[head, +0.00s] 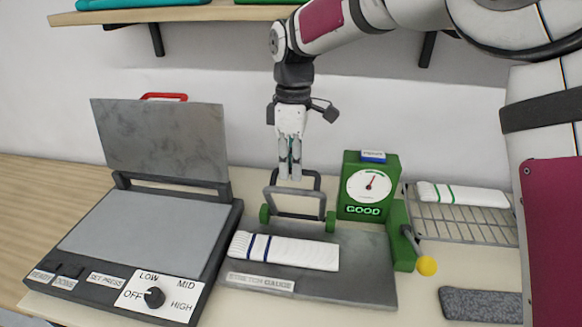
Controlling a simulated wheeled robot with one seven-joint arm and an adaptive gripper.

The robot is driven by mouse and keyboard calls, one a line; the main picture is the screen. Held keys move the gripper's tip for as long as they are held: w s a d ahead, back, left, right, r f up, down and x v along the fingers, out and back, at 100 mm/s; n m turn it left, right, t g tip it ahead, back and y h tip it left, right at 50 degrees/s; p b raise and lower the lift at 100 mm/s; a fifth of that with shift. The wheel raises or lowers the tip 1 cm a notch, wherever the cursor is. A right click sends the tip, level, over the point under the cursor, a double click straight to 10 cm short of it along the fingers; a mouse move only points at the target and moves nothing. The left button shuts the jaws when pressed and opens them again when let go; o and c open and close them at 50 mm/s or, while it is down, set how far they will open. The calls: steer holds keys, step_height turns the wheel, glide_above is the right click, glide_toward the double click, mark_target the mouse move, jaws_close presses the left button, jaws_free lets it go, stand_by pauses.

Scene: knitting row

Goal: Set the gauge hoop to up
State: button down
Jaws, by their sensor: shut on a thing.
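The gauge hoop (294,191) is a dark grey frame on green pivots at the back of the grey stretch gauge plate (350,275). It stands raised from the plate; its exact tilt is hard to tell. My gripper (290,177) points straight down at the hoop's top bar, its fingers closed on it. The fingertips partly hide the bar. A white sock with blue stripes (290,252) lies flat on the plate in front of the hoop. The green gauge box (386,165) with a dial and a lit GOOD sign stands right of the hoop.
A press with its lid (160,140) raised and a knob (154,297) stands at left. At right are a lever with a yellow ball (427,266), a wire rack (465,225) holding a green-striped sock, and a grey pad (480,305). A shelf (180,14) hangs above.

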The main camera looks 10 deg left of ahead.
steer(key=shift+d+f, duration=0.2)
steer(key=shift+f, duration=0.15)
steer(key=c, duration=1.7)
jaws_free()
steer(key=shift+w, duration=0.15)
steer(key=shift+o, duration=0.2)
steer(key=shift+r, duration=0.1)
steer(key=shift+a+r, duration=0.1)
step_height(320, 180, up, 12)
steer(key=w, duration=0.1)
steer(key=shift+w, duration=0.1)
